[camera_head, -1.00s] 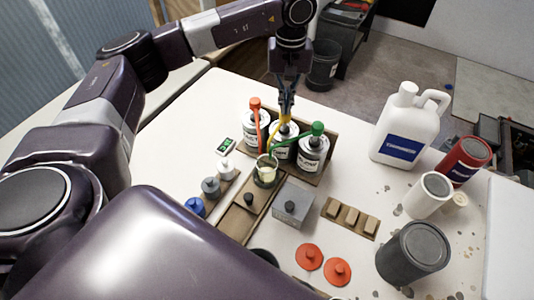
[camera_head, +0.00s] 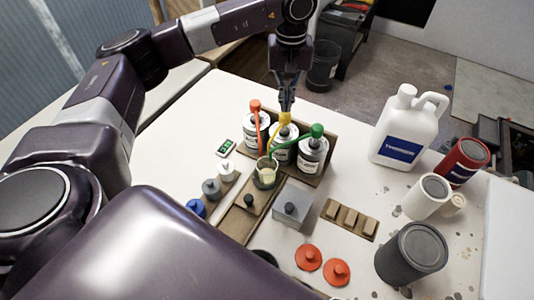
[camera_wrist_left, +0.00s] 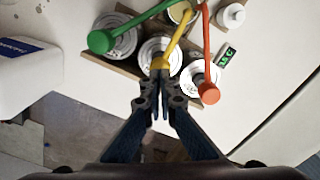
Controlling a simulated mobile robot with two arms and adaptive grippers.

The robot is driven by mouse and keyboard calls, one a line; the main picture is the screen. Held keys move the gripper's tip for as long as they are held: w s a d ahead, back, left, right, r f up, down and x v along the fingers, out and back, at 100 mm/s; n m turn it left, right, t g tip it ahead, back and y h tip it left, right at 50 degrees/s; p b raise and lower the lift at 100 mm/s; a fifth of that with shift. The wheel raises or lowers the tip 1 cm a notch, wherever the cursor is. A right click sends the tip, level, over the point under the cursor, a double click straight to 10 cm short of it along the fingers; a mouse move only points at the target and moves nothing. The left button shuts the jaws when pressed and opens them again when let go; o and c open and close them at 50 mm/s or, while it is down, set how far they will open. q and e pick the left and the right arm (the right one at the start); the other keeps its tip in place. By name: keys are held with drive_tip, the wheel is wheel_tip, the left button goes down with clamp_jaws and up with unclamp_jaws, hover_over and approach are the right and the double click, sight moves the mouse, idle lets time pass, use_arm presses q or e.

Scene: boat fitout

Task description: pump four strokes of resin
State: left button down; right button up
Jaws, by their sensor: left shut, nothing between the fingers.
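Three white pump cans stand in a brown holder. The middle can (camera_head: 284,150) has a yellow pump head (camera_head: 286,118), whose spout points at a clear cup (camera_head: 266,172) with pale liquid in it. The can with the red-orange pump (camera_head: 256,106) is left of it, and the one with the green pump (camera_head: 317,130) is right. My left gripper (camera_head: 286,104) is shut and empty, pointing down just above the yellow head; I cannot tell whether it touches. The left wrist view shows its fingertips (camera_wrist_left: 158,88) by the yellow head (camera_wrist_left: 159,63). My right gripper is out of view.
A small green display (camera_head: 226,148) lies left of the cans. Blue, grey and white capped pieces (camera_head: 210,187) stand front-left. A grey box (camera_head: 291,205), wooden blocks (camera_head: 350,217) and red discs (camera_head: 308,257) lie in front. A white jug (camera_head: 404,135) and tins stand right.

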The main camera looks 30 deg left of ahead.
sight(285, 114)
use_arm(q)
drive_tip(key=shift+f+b, duration=1.55)
drive_tip(key=shift+f, duration=0.7)
drive_tip(key=shift+r, duration=0.1)
drive_tip(key=shift+r+p, duration=1.35)
drive_tip(key=shift+r, duration=0.9)
drive_tip(key=shift+r+p, duration=0.95)
drive_tip(key=shift+r, duration=0.6)
drive_tip(key=shift+f, duration=0.1)
